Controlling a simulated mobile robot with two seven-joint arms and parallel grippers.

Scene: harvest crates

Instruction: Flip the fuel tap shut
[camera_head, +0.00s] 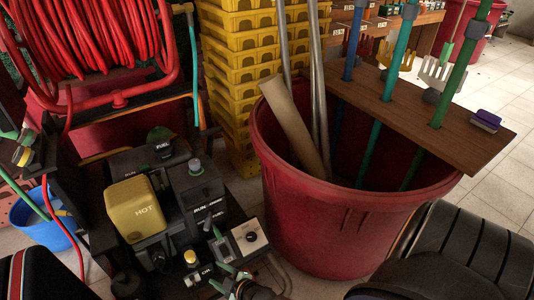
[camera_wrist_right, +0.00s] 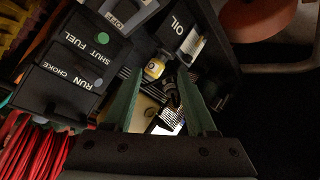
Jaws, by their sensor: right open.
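In the right wrist view the green knob (camera_wrist_right: 103,38) sits beside the words SHUT and FUEL, at upper left. I cannot tell which way the tap is turned. My right gripper (camera_head: 217,258) is low over the front of the engine set, nearer the head camera than the tap and apart from it. Its two green fingers (camera_wrist_right: 160,105) are spread in the wrist view, with nothing held between them.
A red hose reel (camera_head: 105,90) is behind left. A big red tub (camera_head: 335,225) is close on the right, and yellow crates (camera_head: 240,60) stand behind.

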